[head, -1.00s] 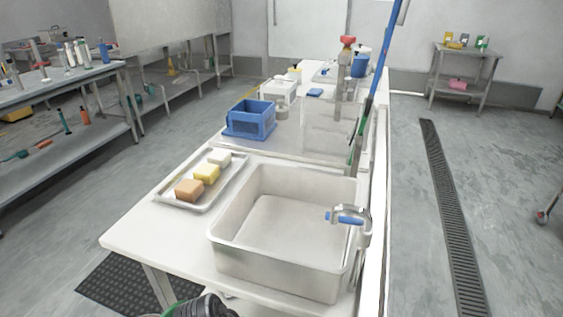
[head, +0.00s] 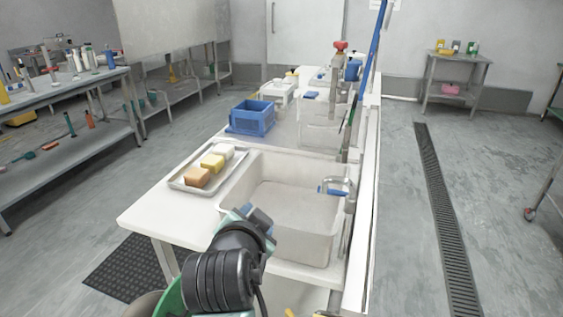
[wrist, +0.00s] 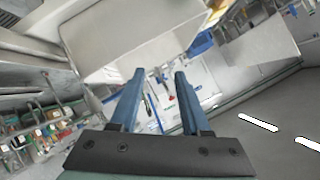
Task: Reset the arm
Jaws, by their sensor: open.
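My gripper (wrist: 158,88) shows in the wrist view with its two blue fingers apart and nothing between them. In the head view my arm rises from the bottom centre, in front of the sink's near left corner. The fingertips are not clear there.
A metal tray (head: 181,184) with orange, yellow and white blocks lies left of the sink. A blue crate (head: 251,118) stands behind it. A long blue pole (head: 368,65) rises on the right. Side tables stand left and far right. The floor right of the counter (head: 405,230) is open.

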